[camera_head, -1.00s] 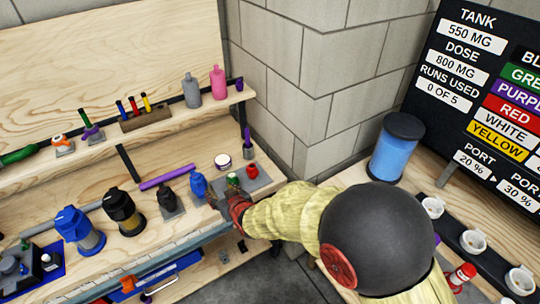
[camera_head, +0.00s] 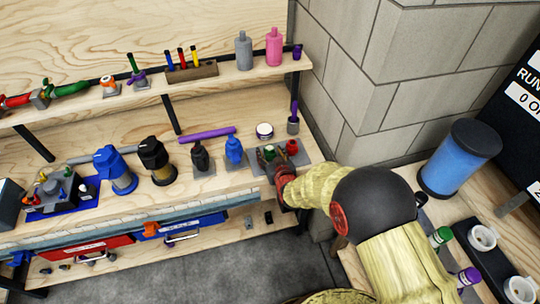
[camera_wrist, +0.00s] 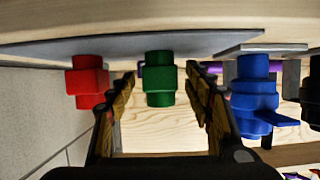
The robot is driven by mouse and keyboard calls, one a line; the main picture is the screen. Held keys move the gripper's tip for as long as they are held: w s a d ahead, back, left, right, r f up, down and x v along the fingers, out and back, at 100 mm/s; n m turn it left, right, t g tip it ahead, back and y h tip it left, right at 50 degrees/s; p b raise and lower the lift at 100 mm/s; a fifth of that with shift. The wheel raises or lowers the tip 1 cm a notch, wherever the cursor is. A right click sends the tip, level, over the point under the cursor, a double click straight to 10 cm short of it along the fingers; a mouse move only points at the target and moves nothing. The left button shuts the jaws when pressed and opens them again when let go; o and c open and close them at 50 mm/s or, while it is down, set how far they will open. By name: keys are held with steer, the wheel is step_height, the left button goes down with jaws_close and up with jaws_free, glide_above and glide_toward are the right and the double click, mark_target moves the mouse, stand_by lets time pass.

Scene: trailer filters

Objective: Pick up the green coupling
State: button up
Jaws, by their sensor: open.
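The green coupling (camera_head: 270,152) stands on a grey plate on the workbench. In the wrist view, which looks upside down, the green coupling (camera_wrist: 160,80) shows between the two fingers. My gripper (camera_head: 274,163) is at the front of the plate, partly hiding the coupling in the head view. In the wrist view my gripper (camera_wrist: 163,95) is open, with one finger on each side of the coupling and a gap to both. A red coupling (camera_wrist: 87,82) is to the left of the fingers. A blue part (camera_wrist: 253,95) is to the right.
The grey plate (camera_head: 313,168) also bears the red coupling (camera_head: 291,147). The blue part (camera_head: 234,150) and a black part (camera_head: 200,157) stand to the left. A block wall (camera_head: 350,110) closes the right side.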

steer(key=shift+w+a+f, duration=0.15)
steer(key=shift+w, duration=0.25)
steer(key=shift+c, duration=0.7)
steer(key=c, duration=1.1)
steer(key=shift+c, duration=0.2)
